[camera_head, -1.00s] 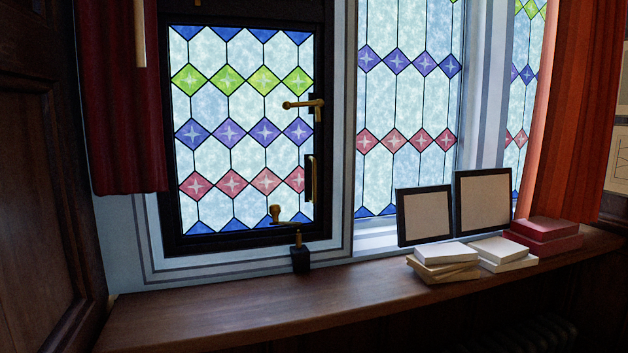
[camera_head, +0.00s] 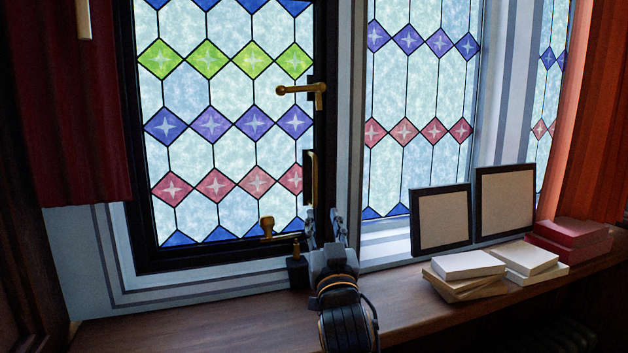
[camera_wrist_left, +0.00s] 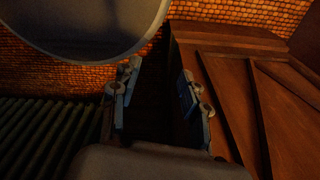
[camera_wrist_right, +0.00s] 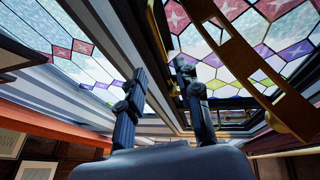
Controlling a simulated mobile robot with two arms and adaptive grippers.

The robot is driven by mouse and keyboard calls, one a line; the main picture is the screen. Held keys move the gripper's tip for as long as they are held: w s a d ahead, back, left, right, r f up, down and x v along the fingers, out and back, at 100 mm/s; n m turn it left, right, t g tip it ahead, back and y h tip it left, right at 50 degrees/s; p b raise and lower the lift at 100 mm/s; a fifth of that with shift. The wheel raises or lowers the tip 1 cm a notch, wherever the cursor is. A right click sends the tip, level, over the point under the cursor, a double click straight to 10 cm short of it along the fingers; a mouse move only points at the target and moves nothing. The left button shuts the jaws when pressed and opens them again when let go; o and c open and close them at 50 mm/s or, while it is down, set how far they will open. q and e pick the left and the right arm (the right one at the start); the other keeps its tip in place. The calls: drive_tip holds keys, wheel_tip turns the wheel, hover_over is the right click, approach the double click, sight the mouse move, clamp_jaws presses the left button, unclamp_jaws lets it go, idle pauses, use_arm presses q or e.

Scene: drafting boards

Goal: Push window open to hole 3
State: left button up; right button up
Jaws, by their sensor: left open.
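The stained-glass window (camera_head: 225,150) has a dark frame (camera_head: 210,256); no gap at its edge is clear. A brass lever handle (camera_head: 302,90) and a brass upright pull (camera_head: 311,178) sit on its right side. A brass stay knob (camera_head: 267,227) is at its lower edge, beside a small black block (camera_head: 297,270) on the sill. My right gripper (camera_head: 326,222) is just right of the block and the frame's lower right corner. Its fingers are apart and empty in the right wrist view (camera_wrist_right: 162,78), near a large curved brass bar (camera_wrist_right: 250,68). My left gripper (camera_wrist_left: 158,78) is open and empty.
The wooden sill (camera_head: 200,325) is clear on the left. Stacked books (camera_head: 465,275), two framed panels (camera_head: 441,220) and red books (camera_head: 568,238) stand on the right. Red curtains (camera_head: 75,110) hang at both sides. A wooden panel (camera_wrist_left: 250,100) is near my left gripper.

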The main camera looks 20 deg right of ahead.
drive_tip(key=p, duration=0.2)
approach(315, 184)
drive_tip(key=w+r, duration=0.1)
drive_tip(key=w, duration=0.1)
drive_tip(key=p+x, duration=0.3)
drive_tip(key=x, duration=0.4)
drive_tip(key=shift+w+d+r, duration=0.1)
drive_tip(key=shift+w+d, duration=0.05)
drive_tip(key=shift+d, duration=0.05)
drive_tip(key=shift+w+r, duration=0.1)
drive_tip(key=shift+w, duration=0.3)
use_arm(q)
drive_tip(key=r, duration=0.2)
drive_tip(key=s+r, duration=0.1)
drive_tip(key=r, duration=0.2)
drive_tip(key=shift+s+a+r, duration=0.1)
drive_tip(key=shift+r, duration=0.1)
use_arm(e)
drive_tip(key=shift+c, duration=0.4)
clamp_jaws()
